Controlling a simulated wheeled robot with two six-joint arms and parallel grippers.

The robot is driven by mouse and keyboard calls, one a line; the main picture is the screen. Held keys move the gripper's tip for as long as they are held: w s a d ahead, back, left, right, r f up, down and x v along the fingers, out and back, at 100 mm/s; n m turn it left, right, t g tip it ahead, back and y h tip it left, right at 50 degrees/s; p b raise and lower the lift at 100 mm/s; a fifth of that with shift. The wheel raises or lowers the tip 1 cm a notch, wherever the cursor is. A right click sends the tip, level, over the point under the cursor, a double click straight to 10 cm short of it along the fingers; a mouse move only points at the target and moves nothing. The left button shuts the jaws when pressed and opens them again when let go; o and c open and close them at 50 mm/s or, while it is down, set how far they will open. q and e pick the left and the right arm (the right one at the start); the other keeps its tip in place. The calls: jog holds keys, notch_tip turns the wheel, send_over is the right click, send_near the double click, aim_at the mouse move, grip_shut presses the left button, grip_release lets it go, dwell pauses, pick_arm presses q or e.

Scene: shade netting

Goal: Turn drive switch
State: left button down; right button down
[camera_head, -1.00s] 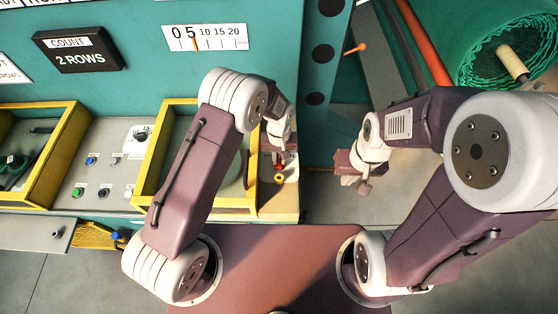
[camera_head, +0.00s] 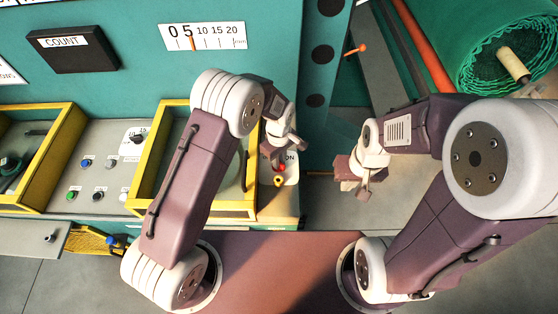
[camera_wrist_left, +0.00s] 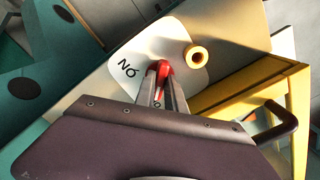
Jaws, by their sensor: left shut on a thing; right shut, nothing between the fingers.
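The red drive switch (camera_wrist_left: 163,68) stands on a white label plate (camera_wrist_left: 135,60), on the small panel at the right end of the machine. "ON" is readable on the plate, inverted in the left wrist view; other lettering is partly hidden by the fingers. My left gripper (camera_wrist_left: 162,88) is shut on the red switch, one finger on each side. In the head view my left gripper (camera_head: 284,150) is over the panel and largely hides the switch. My right gripper (camera_head: 364,190) is shut and empty, over the floor right of the machine.
A yellow ring-shaped knob (camera_wrist_left: 196,56) sits beside the switch. A yellow frame (camera_head: 160,130) borders the panel. A dark sign (camera_head: 72,48) reads "COUNT". A green netting roll (camera_head: 508,45) lies at the upper right. An orange-tipped rod (camera_head: 356,49) sticks out near the machine's edge.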

pick_arm(q)
jog(key=shift+n, duration=0.3)
dwell(0.4)
jog(key=c, duration=1.4)
grip_release()
jog(key=shift+w+a, duration=0.1)
notch_tip(320, 180, up, 9)
jog(key=shift+b, duration=0.85)
